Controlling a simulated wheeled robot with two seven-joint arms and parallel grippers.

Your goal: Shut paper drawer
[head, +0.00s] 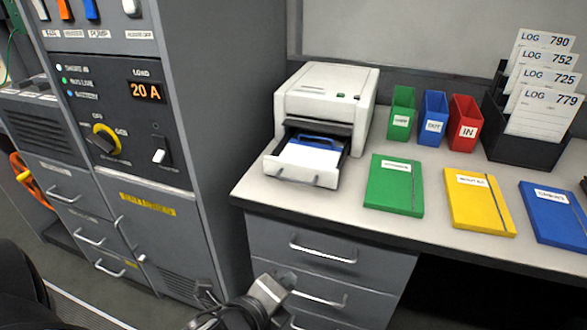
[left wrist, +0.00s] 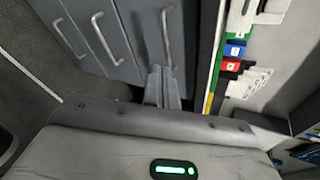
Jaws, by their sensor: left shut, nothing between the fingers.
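A white printer (head: 330,95) stands on the left end of the desk. Its paper drawer (head: 302,165) is pulled out at the front, with white paper and a blue part showing inside. My left gripper (head: 288,281) is shut and empty, low in front of the desk's drawer unit, below and apart from the paper drawer. In the left wrist view my left gripper's fingers (left wrist: 163,85) are together, close to a grey drawer front with a handle (left wrist: 167,38). My right gripper is not in view.
The desk drawers (head: 320,255) have protruding handles. Green, yellow (head: 480,202) and blue folders lie right of the printer. Behind them stand green, blue and red bins (head: 464,122) and a log card rack (head: 525,145). A grey control cabinet (head: 215,120) stands left.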

